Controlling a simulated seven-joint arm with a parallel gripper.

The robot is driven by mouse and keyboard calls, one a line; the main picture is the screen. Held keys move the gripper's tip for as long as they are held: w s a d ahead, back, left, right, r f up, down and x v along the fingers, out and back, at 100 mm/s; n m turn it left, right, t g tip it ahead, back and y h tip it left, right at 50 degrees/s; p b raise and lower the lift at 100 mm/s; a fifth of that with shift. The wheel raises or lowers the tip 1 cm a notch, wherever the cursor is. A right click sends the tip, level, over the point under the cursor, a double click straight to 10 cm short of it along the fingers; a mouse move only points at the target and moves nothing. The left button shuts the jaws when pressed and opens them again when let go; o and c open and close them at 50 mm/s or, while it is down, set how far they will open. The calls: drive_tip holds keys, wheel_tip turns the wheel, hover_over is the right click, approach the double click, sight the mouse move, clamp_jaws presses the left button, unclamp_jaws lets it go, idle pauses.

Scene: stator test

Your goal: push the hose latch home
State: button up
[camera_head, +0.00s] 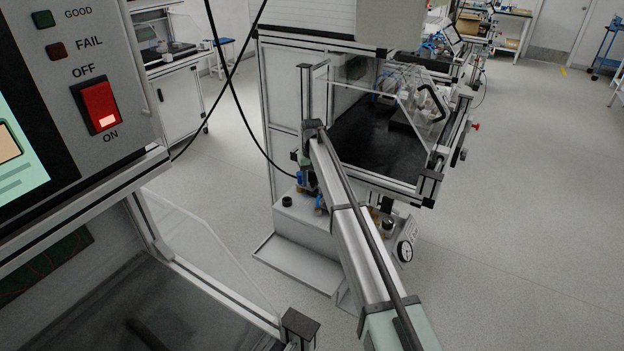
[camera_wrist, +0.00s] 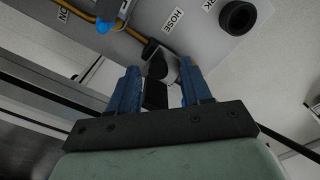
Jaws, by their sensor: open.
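The hose latch, a grey and black piece (camera_wrist: 163,66), shows in the wrist view on a pale panel just below the printed word HOSE. My gripper (camera_wrist: 158,78) is open, with one blue finger on each side of the latch's lower part. Nothing is held between the fingers, and I cannot tell whether either touches the latch. The latch cannot be made out there.
A black round knob (camera_wrist: 237,17) stands on the panel right of the latch. An orange hose (camera_wrist: 76,11) and a blue fitting (camera_wrist: 104,25) lie to the left. A pressure gauge (camera_head: 404,251) is on the unit's right. A clear guard (camera_head: 405,95) stands above. Black cables hang at left.

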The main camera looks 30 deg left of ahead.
sight(312, 182)
wheel_tip(312, 182, up, 14)
idle(0.6)
drive_tip(key=shift+f, duration=0.15)
drive_tip(key=s+d+f+n+g, duration=0.15)
drive_tip(key=s+d+f, duration=0.35)
drive_tip(key=s+d, duration=0.5)
drive_tip(key=s+d+f+n+g, duration=0.15)
drive_tip(key=s+d+f, duration=0.4)
drive_tip(key=d, duration=0.95)
drive_tip(key=s+d+f+n+g, duration=0.1)
drive_tip(key=s+d+f+n, duration=0.3)
drive_tip(key=s+d, duration=0.6)
drive_tip(key=s+d+f+m+g, duration=0.1)
drive_tip(key=s+d+f+m, duration=0.3)
drive_tip(key=d+f, duration=0.7)
drive_tip(key=s+d+f+m, duration=0.3)
drive_tip(key=d+f+m, duration=0.2)
drive_tip(key=d+f, duration=0.6)
drive_tip(key=s+d+f+m+g, duration=0.1)
drive_tip(key=s+d+f+m, duration=0.2)
drive_tip(key=s, duration=0.7)
drive_tip(key=s+d+f+m, duration=0.4)
drive_tip(key=s+d+f, duration=0.3)
drive_tip(key=s+f, duration=0.4)
drive_tip(key=shift+s+f+g, duration=0.3)
drive_tip(key=shift+f+g, duration=0.1)
drive_tip(key=shift+f, duration=0.25)
